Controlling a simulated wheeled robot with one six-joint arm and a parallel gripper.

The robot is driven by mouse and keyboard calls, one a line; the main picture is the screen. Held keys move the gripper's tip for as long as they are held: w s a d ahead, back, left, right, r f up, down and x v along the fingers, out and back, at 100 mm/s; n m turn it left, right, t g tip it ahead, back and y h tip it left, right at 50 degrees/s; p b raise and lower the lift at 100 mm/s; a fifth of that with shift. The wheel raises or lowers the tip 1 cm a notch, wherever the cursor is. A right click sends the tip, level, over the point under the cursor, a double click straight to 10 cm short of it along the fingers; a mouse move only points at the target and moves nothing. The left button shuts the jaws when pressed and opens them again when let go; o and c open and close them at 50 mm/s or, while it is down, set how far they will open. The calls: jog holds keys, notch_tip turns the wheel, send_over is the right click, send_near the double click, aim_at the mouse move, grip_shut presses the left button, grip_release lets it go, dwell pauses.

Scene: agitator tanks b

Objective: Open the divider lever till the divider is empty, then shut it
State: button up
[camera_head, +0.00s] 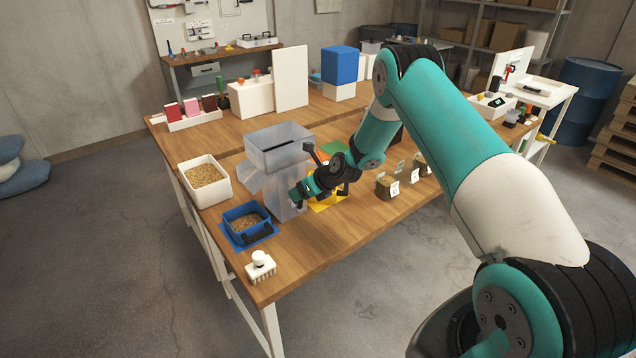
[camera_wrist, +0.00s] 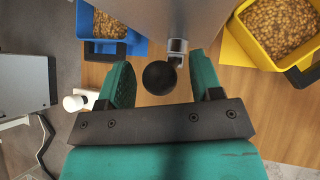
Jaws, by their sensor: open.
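The grey metal divider (camera_head: 278,148) stands on the table, with an open hopper on top and sloping chutes below. I cannot see whether grain is left inside. In the wrist view, the lever's black ball knob (camera_wrist: 160,78) sits on a short metal stem (camera_wrist: 176,48) in front of the divider's grey wall (camera_wrist: 165,15). My gripper (camera_wrist: 160,64) is open, with one teal finger on each side of the knob and gaps between. In the head view, my gripper (camera_head: 298,196) is low at the divider's front, and the knob cannot be made out there.
A blue bin (camera_head: 228,222) with grain is left of my gripper, and a yellow bin (camera_wrist: 243,45) with grain is right. A white tub (camera_head: 186,178) of grain and a white brush (camera_head: 260,262) stand near the table's left end. Small labelled sample blocks (camera_head: 386,187) are at right.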

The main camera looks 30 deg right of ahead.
jog(key=b+v, duration=0.4)
jog(key=v, duration=1.2)
jog(key=shift+s+r, duration=0.3)
jog(key=shift+d, duration=0.1)
